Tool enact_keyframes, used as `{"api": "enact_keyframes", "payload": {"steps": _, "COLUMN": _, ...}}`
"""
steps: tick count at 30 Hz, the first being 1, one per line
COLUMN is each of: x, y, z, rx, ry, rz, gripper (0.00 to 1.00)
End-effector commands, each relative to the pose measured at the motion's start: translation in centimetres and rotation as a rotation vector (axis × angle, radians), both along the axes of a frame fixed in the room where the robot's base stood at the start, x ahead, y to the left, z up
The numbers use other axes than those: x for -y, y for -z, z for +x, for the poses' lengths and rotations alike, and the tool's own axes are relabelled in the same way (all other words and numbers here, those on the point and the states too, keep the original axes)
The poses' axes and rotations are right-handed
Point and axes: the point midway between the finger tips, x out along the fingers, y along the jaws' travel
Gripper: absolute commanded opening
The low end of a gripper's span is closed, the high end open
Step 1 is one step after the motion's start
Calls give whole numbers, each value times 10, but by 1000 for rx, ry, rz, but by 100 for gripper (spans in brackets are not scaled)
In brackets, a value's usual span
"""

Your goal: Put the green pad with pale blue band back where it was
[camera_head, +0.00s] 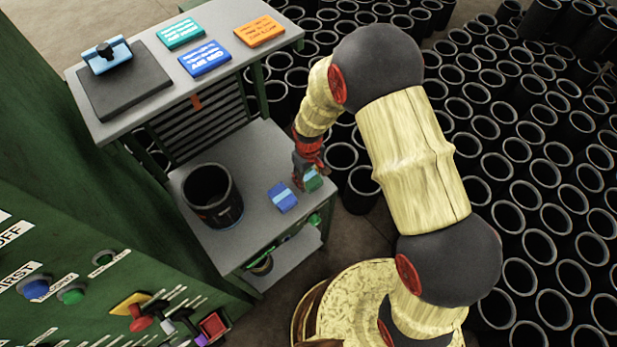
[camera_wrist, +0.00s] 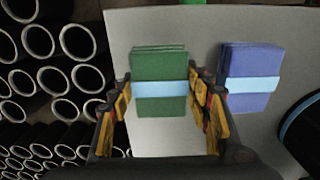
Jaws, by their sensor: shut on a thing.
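The green pad with pale blue band (camera_wrist: 160,68) is between the two fingers of my gripper (camera_wrist: 162,115) in the wrist view. The pale blue band runs across its lower part. In the head view the pad (camera_head: 313,181) shows small at the right edge of the lower grey shelf, partly hidden by my gripper (camera_head: 308,172). My gripper is shut on the pad. I cannot tell whether the pad touches the shelf. A blue pad with a pale blue band (camera_head: 282,197) lies on the shelf just left of it; it also shows in the wrist view (camera_wrist: 250,75).
The lower shelf (camera_head: 245,240) also bears a black bucket (camera_head: 212,196) at left. The upper table (camera_head: 112,122) holds a dark plate with a blue clamp-like piece (camera_head: 107,56) and teal, blue and orange cards (camera_head: 205,58). Many black sleeves (camera_head: 520,120) stand at right.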

Motion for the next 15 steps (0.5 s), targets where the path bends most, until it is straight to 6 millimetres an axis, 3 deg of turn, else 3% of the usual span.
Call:
{"api": "enact_keyframes", "payload": {"steps": 10, "x": 0, "y": 3, "z": 0, "rx": 1, "ry": 0, "rz": 1, "gripper": 25}}
{"api": "enact_keyframes", "payload": {"steps": 11, "x": 0, "y": 2, "z": 0, "rx": 1, "ry": 0, "rz": 1, "gripper": 50}}
{"api": "enact_keyframes", "payload": {"steps": 15, "x": 0, "y": 2, "z": 0, "rx": 1, "ry": 0, "rz": 1, "gripper": 58}}
